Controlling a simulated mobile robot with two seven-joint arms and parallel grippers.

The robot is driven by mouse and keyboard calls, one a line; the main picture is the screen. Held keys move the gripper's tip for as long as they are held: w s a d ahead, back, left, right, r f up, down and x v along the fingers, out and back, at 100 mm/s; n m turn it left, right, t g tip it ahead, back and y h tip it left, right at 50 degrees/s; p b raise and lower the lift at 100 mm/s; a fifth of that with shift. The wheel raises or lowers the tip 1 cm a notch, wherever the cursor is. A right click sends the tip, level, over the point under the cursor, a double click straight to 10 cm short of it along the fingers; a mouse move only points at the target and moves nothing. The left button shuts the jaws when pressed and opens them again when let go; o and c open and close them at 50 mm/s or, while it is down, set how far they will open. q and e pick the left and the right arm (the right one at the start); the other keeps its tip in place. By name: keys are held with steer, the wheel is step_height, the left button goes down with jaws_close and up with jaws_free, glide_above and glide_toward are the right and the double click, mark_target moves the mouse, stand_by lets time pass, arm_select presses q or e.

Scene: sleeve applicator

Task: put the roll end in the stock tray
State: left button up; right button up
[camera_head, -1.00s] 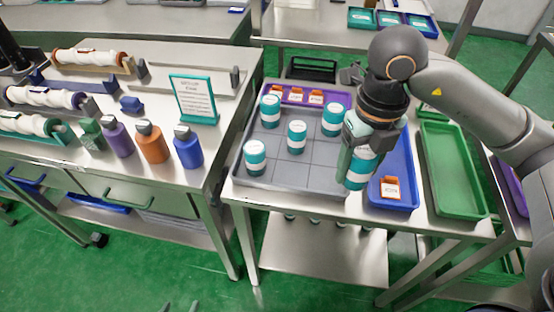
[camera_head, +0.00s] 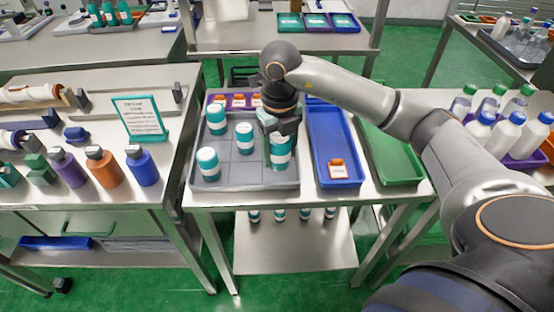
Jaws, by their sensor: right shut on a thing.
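My right gripper (camera_head: 283,132) is shut around a teal-and-white banded jar (camera_head: 281,155), which is upright over the right part of the grey gridded tray (camera_head: 240,180). I cannot tell whether the jar touches the tray floor. Three similar jars (camera_head: 244,137) stand in that tray to its left. My gripper hides the tray's back right part. A small orange piece with a white label (camera_head: 338,169) sits in the blue tray (camera_head: 330,130) to the right. I cannot tell which item is the roll end or which tray is the stock tray. My left gripper is out of view.
A purple strip (camera_head: 212,99) with several orange labelled pieces lies along the grey tray's back. A green tray (camera_head: 392,155) at the right is empty. Purple, orange and blue bottles (camera_head: 142,166) and a teal-framed sign (camera_head: 140,118) stand on the left bench. My right arm spans the right side.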

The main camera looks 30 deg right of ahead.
steer(key=w+f, duration=0.1)
steer(key=w+d+f, duration=0.1)
steer(key=f, duration=0.1)
steer(key=w+d+f, duration=0.1)
steer(key=shift+f, duration=0.35)
steer(key=shift+w+d+f, duration=0.1)
steer(key=shift+f, duration=1.75)
steer(key=o, duration=1.1)
steer(key=shift+o, duration=0.2)
steer(key=shift+p, duration=0.3)
step_height(320, 180, up, 12)
steer(key=shift+r+b, duration=0.2)
steer(key=shift+b, duration=0.1)
